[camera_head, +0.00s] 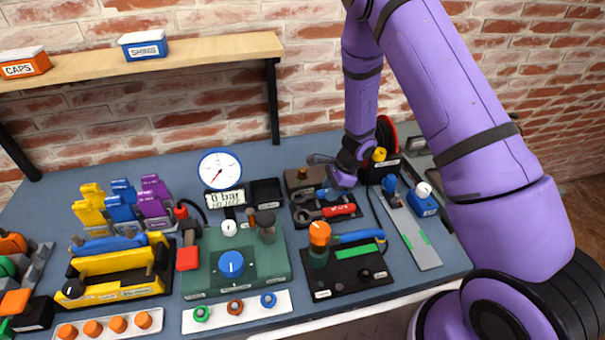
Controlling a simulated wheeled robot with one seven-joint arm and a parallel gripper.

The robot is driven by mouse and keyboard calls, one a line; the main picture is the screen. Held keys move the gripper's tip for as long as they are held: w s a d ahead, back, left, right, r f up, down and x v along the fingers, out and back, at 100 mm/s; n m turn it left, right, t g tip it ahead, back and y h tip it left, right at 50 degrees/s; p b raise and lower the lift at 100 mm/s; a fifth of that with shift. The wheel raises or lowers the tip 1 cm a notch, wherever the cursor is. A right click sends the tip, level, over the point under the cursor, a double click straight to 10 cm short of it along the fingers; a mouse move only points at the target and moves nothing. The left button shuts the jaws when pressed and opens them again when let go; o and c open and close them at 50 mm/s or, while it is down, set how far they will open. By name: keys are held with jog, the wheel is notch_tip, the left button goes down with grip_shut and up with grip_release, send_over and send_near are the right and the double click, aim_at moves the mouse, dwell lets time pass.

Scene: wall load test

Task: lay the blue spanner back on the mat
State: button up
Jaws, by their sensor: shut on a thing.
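My gripper (331,183) is low over the dark tool mat (300,223), right of the middle of the bench. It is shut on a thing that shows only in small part. A small blue part (322,193) shows just below and left of my gripper, and it looks like the blue spanner. The gripper and its fingers hide much of it. I cannot tell whether it touches the mat. A red-handled tool (341,210) and a dark grey spanner (308,214) lie on the mat in front of the gripper.
A brown block (300,178) and a black box (266,192) stand behind and left. A black plate with an orange knob (319,232) and blue handle stands in front. A gauge (220,168) stands left. A grey strip (412,235) with a blue padlock-like block lies right.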

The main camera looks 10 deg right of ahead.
jog(key=shift+f, duration=0.95)
jog(key=o, duration=1.4)
jog(key=shift+c, duration=0.2)
jog(key=shift+r, duration=0.1)
jog(key=shift+w+r, duration=0.1)
jog(key=shift+r, duration=0.8)
jog(key=shift+c, duration=0.2)
jog(key=shift+o, duration=0.2)
jog(key=shift+r, duration=3)
